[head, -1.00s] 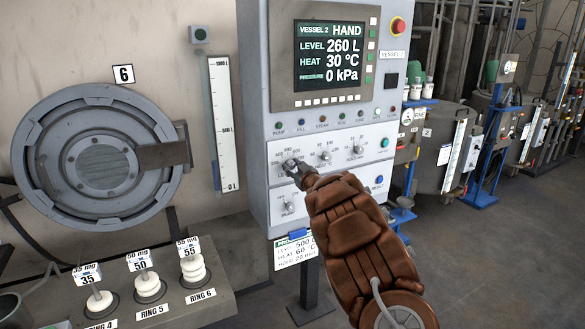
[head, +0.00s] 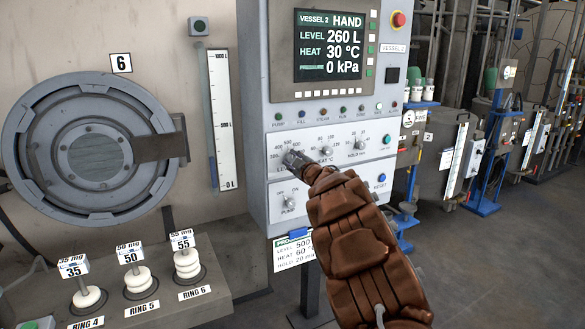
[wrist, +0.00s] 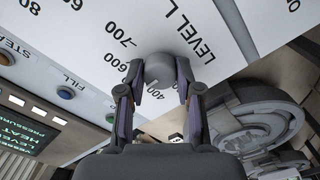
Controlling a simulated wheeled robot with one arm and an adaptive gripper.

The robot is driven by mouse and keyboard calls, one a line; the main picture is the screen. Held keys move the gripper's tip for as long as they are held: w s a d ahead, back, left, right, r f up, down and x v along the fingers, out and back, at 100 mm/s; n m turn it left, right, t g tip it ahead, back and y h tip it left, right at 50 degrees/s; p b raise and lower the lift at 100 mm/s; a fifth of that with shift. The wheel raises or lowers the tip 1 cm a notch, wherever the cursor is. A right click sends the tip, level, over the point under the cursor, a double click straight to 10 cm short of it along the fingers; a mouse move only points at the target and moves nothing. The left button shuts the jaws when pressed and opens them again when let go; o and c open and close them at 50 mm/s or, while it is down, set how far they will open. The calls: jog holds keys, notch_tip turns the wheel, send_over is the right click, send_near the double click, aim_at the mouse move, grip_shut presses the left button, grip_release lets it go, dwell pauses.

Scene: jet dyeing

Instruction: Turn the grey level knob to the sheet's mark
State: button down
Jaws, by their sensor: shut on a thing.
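In the head view my gripper (head: 298,160) covers most of the knob, and the pointer's reading cannot be made out. The sheet (head: 294,254) below the panel reads LEVEL 500, HEAT 60, HOLD 20 min, its right edge partly hidden by my arm. The display (head: 331,45) reads LEVEL 260 L.
The heat knob (head: 326,151) and hold knob (head: 359,144) are right of the level knob, the pump knob (head: 289,202) below it. A red stop button (head: 398,19) is at the cabinet's top. Rings stand on a shelf (head: 215,262) at lower left.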

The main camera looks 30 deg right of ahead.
jog(key=shift+n+b, duration=0.35)
jog(key=shift+n, duration=0.15)
jog(key=c, duration=0.8)
grip_release()
jog(key=shift+o, duration=0.2)
jog(key=s+a, duration=0.1)
jog(key=s, duration=1.1)
